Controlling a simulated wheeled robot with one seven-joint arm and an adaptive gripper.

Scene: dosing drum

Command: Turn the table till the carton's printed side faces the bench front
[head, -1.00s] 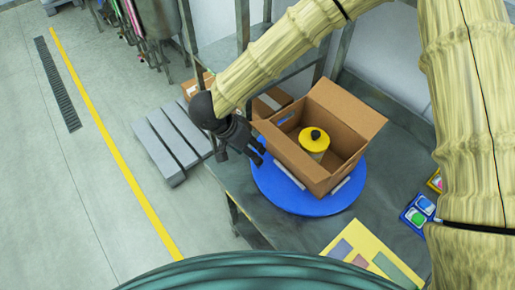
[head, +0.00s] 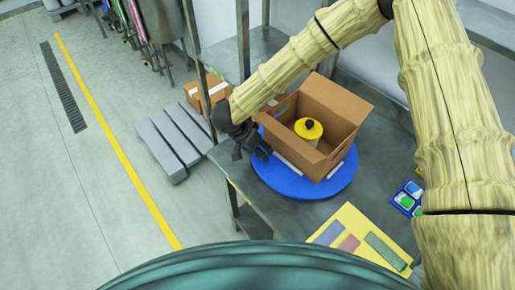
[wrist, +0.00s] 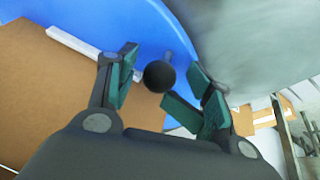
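A brown open-topped carton (head: 333,104) sits on the round blue table (head: 335,187) on the bench. A yellow-lidded container (head: 308,130) stands inside the carton. No print can be made out on the carton walls that show. My gripper (head: 262,152) is at the left rim of the blue table, left of the carton. In the wrist view its fingers (wrist: 158,88) are spread, with a black ball knob (wrist: 158,77) between them and gaps showing around it. The blue table (wrist: 105,18) and a brown carton side (wrist: 40,85) also show there.
White strips (head: 337,167) lie on the blue table beside the carton. A yellow board with coloured patches (head: 360,238) lies at the bench front, and blue-framed items (head: 407,198) at the right. Shelving posts stand behind. A grey pallet (head: 170,140) is on the floor at left.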

